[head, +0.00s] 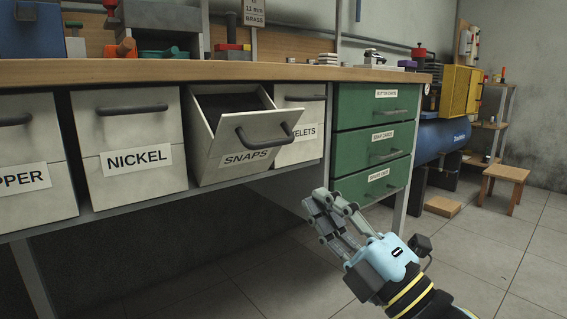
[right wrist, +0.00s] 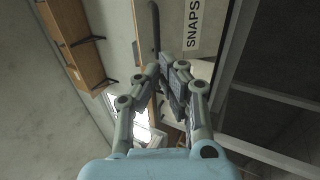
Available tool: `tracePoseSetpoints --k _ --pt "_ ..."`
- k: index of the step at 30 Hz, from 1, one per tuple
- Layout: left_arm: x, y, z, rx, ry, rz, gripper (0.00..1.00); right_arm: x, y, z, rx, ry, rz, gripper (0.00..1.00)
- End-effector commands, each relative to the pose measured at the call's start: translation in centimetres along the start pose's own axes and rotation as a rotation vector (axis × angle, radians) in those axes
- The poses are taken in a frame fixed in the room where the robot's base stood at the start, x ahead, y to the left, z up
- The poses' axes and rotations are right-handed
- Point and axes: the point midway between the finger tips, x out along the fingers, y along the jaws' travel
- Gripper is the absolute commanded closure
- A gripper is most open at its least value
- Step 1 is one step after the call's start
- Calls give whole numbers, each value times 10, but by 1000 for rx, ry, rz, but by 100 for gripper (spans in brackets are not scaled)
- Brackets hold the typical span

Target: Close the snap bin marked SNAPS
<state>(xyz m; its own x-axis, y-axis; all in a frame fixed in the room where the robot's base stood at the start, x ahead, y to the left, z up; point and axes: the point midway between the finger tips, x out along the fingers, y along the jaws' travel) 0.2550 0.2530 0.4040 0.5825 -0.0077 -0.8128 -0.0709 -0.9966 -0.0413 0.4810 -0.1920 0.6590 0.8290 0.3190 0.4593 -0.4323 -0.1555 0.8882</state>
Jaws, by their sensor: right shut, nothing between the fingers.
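The SNAPS bin (head: 236,142) is a pale tilt-out bin under the bench. It is tilted open toward me, with its dark inside showing at the top. Its dark curved handle (head: 262,144) is on the upper front, with the SNAPS label below it. My right gripper (head: 327,201) is below and to the right of the bin, apart from it, with its fingers together and empty. In the right wrist view the gripper (right wrist: 166,75) is shut and the SNAPS label (right wrist: 193,24) shows beyond the fingers. My left gripper is not in view.
The NICKEL bin (head: 130,135) on the left and the EYELETS bin (head: 301,120) on the right are upright. Green drawers (head: 372,139) stand farther right, shut. The wooden bench top (head: 200,70) runs above. The floor in front is clear; a small stool (head: 504,177) stands far right.

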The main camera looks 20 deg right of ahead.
Motion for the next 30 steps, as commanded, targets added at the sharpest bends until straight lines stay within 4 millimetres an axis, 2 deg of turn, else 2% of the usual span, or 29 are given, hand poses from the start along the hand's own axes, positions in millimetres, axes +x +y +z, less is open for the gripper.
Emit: tracePoseSetpoints --k 3,9,15,21,30 --pt "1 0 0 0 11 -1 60 28 2 0 0 -3 7 100" --pt "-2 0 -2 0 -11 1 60 69 2 1 1 -4 5 100" --pt "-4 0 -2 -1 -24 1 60 94 1 0 2 -2 2 100" --pt "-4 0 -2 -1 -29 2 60 103 0 0 1 -2 0 100" --pt "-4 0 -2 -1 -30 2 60 102 0 0 2 -2 -1 100"
